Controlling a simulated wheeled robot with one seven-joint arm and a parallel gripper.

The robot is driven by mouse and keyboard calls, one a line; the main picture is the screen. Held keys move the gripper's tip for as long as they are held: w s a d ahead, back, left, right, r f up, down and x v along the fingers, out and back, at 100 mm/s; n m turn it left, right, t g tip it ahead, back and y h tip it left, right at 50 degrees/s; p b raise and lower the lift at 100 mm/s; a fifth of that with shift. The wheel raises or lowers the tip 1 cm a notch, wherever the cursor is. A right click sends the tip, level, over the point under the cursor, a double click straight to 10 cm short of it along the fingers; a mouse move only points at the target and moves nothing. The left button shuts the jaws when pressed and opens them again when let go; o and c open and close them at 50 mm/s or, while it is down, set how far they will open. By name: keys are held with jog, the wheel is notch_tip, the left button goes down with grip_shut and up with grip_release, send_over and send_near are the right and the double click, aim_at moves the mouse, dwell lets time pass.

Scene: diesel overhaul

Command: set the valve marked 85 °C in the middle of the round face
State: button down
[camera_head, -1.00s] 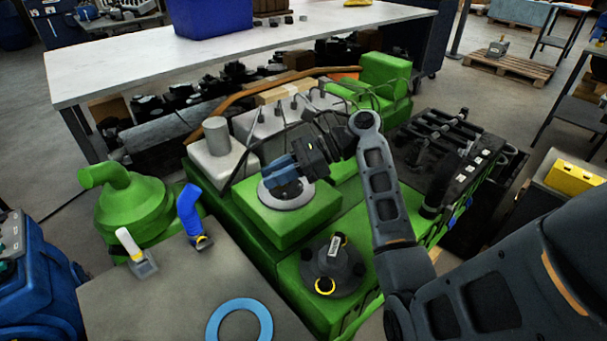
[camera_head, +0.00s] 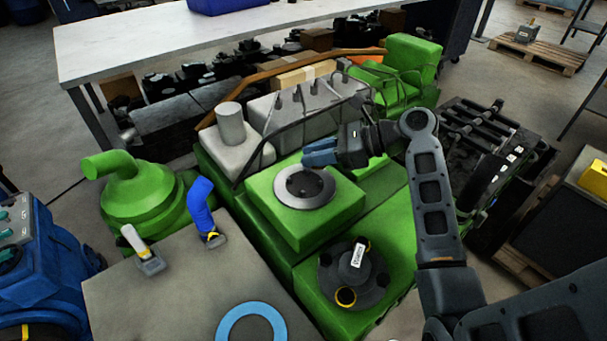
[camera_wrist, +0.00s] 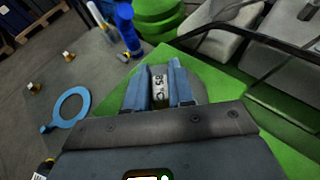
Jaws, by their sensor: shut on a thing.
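My gripper (camera_head: 320,152) has blue fingers and hangs above the back edge of the round face in the head view. In the wrist view its fingers (camera_wrist: 159,92) are shut on a small valve (camera_wrist: 159,86) with a pale label reading 85 °C. The valve is hidden in the head view. How far the valve is above the face is hard to tell.
A dark round housing (camera_head: 353,285) with a white-labelled part and a yellow ring stands in front. A blue pipe (camera_head: 200,203), a white-handled part (camera_head: 137,245) and a blue ring (camera_head: 250,313) are on the grey table (camera_head: 180,290). Thin dark pipes (camera_head: 300,115) run behind the block.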

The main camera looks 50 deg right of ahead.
aim_at(303, 184)
jog(key=shift+w+a+f, duration=0.8)
jog(key=shift+w+a, duration=0.15)
jog(key=shift+a, duration=0.05)
jog(key=shift+f, duration=2)
jog(key=shift+f, duration=0.15)
jog(key=c, duration=1.2)
grip_release()
jog(key=shift+c, duration=0.2)
jog(key=shift+r, duration=0.2)
jog(key=v, duration=1.2)
jog(key=shift+f, duration=0.1)
